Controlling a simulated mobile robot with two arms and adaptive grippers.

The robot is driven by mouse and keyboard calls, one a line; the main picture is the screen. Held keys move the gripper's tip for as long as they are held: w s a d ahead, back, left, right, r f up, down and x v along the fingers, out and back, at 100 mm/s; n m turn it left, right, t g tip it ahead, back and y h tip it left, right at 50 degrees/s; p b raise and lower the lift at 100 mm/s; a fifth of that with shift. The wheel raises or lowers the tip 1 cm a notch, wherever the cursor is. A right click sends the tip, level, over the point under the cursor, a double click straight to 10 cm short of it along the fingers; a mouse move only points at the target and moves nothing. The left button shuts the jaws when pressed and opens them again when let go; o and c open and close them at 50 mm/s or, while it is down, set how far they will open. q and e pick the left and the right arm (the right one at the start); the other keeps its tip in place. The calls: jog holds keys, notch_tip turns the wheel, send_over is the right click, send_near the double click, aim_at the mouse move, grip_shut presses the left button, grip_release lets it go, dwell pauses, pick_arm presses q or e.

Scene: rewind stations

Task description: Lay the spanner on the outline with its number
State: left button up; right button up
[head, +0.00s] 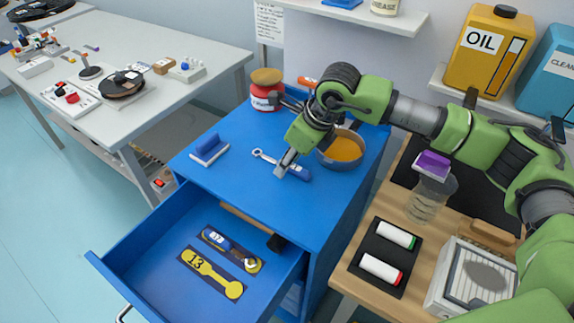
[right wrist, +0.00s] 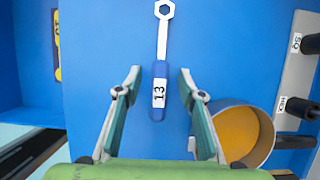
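The spanner (head: 299,172) has a grey ring-ended shaft and a blue handle, and lies flat on the blue cabinet top. In the right wrist view the spanner (right wrist: 162,42) shows a white label reading 13. My right gripper (head: 284,166) is over it, with its open fingers (right wrist: 159,82) on either side of the handle; nothing is between them but the view of the spanner. The yellow outline numbered 13 (head: 211,274) is on a dark strip in the open drawer and is empty. Beside it another blue-handled spanner (head: 222,242) lies on its own outline. My left gripper is not in view.
A grey pan with orange contents (head: 342,149) stands right of the spanner, close to my gripper. A blue block-like tool (head: 209,149) and a red tin (head: 265,96) are also on the cabinet. The open drawer (head: 150,262) projects at the front left.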

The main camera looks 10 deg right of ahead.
jog(key=shift+f+b, duration=0.2)
jog(key=shift+b, duration=0.2)
jog(key=shift+r, duration=0.1)
grip_shut()
